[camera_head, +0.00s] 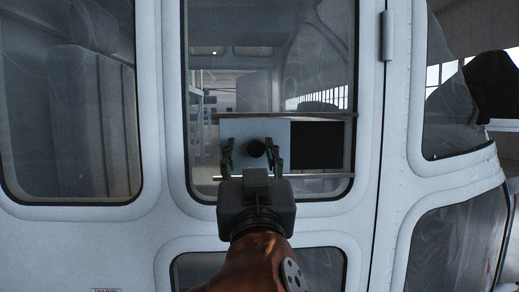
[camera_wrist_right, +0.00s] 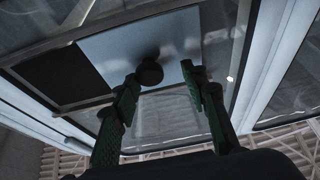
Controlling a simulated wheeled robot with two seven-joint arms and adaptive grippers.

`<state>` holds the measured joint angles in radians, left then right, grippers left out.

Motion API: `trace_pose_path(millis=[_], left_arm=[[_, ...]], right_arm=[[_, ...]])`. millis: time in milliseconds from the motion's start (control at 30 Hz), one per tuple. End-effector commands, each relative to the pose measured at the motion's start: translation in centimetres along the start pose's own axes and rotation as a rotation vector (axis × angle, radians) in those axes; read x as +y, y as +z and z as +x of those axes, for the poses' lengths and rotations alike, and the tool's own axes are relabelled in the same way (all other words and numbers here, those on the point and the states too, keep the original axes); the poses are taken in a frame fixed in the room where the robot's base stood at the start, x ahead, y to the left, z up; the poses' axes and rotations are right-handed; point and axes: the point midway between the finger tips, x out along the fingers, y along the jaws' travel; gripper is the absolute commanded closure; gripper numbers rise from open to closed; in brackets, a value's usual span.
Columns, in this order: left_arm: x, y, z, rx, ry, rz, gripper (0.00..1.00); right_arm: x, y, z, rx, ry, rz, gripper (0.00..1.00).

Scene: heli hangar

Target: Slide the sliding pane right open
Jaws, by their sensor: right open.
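The sliding pane (camera_head: 240,128) is a pale, flat panel set in the lower part of the helicopter door window, with a round black knob (camera_head: 256,148). It sits between an upper and a lower rail, with a dark rectangle (camera_head: 318,145) to its right. My right gripper (camera_head: 250,150) is open, its fingers on either side of the knob in the head view. In the right wrist view the pane (camera_wrist_right: 120,45) and knob (camera_wrist_right: 150,72) lie just beyond the open fingertips (camera_wrist_right: 160,77). Contact with the knob cannot be told. My left gripper is not in view.
The white door frame (camera_head: 368,120) surrounds the window, with a grey hinge (camera_head: 388,36) at upper right. Another window (camera_head: 70,110) is at left, and the curved nose glass (camera_head: 455,110) is at right. The lower rail (camera_head: 320,176) runs close to my fingers.

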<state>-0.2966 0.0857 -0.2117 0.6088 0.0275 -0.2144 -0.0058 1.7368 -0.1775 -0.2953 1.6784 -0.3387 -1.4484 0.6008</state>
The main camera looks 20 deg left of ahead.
Motion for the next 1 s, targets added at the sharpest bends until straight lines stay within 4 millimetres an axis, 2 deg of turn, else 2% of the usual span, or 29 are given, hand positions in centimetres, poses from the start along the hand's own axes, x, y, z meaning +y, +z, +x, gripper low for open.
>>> trace_pose_path(millis=[33,167,400,633,800,1000], left_arm=[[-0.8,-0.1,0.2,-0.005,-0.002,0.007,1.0],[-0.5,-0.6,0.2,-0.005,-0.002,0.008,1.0],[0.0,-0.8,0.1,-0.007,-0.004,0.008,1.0],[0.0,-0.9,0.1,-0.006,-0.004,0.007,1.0],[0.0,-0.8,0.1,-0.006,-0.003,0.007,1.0],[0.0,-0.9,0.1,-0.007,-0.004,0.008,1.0]], right_arm=[[0.3,0.0,-0.2,0.0,0.0,0.002,0.59],[0.9,0.1,-1.4,0.001,0.0,0.007,0.59],[1.8,0.1,-6.2,0.002,0.001,0.012,0.59],[1.6,0.0,-10.3,0.001,0.001,0.009,0.59],[1.5,0.0,-11.7,0.0,0.002,0.008,0.59],[1.7,0.0,-11.9,-0.001,0.003,0.008,0.59]])
